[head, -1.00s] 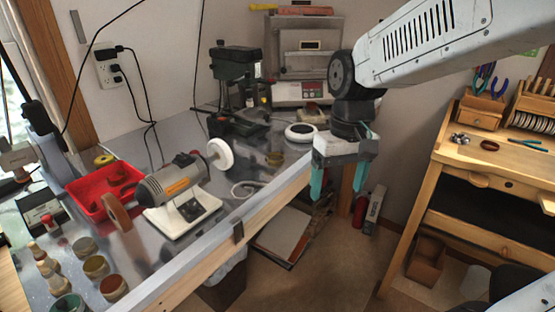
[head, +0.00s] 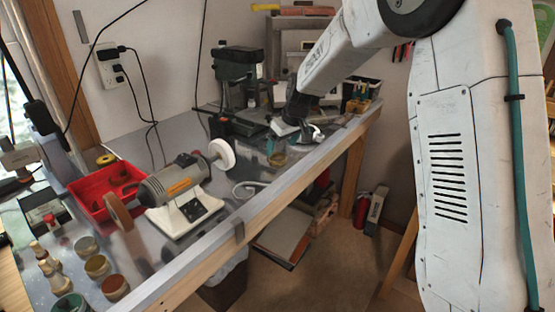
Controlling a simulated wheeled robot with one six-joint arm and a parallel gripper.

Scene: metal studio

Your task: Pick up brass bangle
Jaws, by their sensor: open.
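A small brass-coloured round thing, which looks like the brass bangle (head: 278,160), lies on the grey metal bench near its front edge, right of the white buffing wheel. My gripper (head: 292,147) is over the bench just above and beside it, with teal fingers pointing down. The gripper is open, and nothing shows between its fingers clearly. At this size I cannot tell whether a finger touches the bangle.
A bench grinder (head: 178,190) with a white wheel stands left of the bangle. A white cable loop (head: 248,188) lies close by. A red tray (head: 98,190) and several small jars are at left.

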